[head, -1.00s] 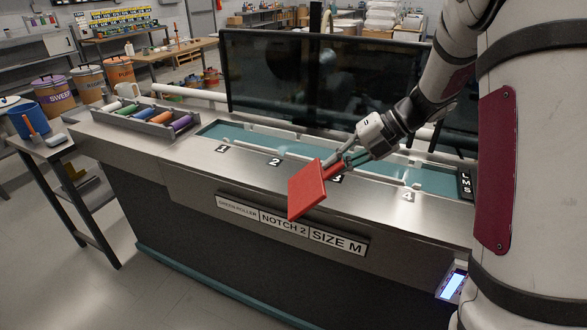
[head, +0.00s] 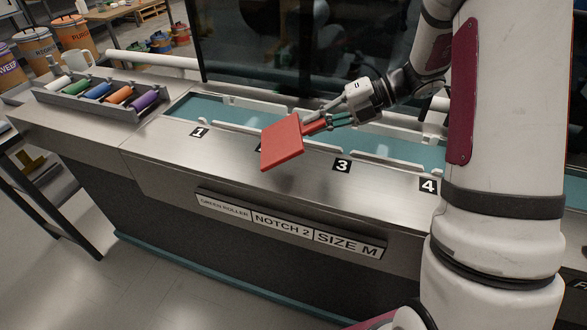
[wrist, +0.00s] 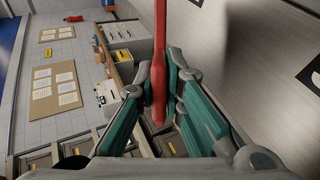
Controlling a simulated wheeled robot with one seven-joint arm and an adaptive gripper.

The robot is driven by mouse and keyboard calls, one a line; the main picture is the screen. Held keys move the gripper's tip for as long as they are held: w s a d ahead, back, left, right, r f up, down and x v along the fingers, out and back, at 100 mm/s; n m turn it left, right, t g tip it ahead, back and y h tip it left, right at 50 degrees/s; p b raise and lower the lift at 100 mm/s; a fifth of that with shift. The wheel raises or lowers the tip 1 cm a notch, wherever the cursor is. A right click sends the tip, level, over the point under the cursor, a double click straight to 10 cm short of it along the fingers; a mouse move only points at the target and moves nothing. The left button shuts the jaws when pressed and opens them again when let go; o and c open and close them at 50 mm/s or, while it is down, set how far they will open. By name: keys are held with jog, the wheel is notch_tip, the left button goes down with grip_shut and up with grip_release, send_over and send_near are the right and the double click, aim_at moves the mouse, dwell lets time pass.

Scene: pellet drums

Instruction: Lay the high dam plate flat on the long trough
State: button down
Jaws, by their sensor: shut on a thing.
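A red square plate (head: 282,144) with a red handle is in my gripper (head: 328,122), above the front steel edge of the long bench. I take it to be the dam plate. It is tilted, its broad face toward the camera, and hides most of marker 2. In the wrist view, both fingers (wrist: 161,85) are shut on the red handle (wrist: 160,40). The long trough is the teal channel (head: 203,108) running along the bench behind the plate, with pale notched rails along its sides. The plate appears apart from the trough. My arm hides part of the trough's right side.
A grey tray (head: 92,108) of coloured rollers stands at the bench's left end. A dark clear screen (head: 270,50) rises behind the trough. A sign (head: 285,224) on the bench front reads green roller, notch 2, size M. The steel front ledge is mostly clear.

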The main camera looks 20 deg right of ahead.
jog(key=shift+f+b, duration=1.1)
jog(key=shift+f, duration=2.05)
jog(key=c, duration=1.8)
grip_release()
jog(key=shift+c, duration=0.2)
jog(key=shift+s+d, duration=0.1)
jog(key=p+v, duration=0.2)
jog(key=v, duration=0.5)
jog(key=shift+d+r, duration=0.2)
jog(key=shift+d, duration=0.15)
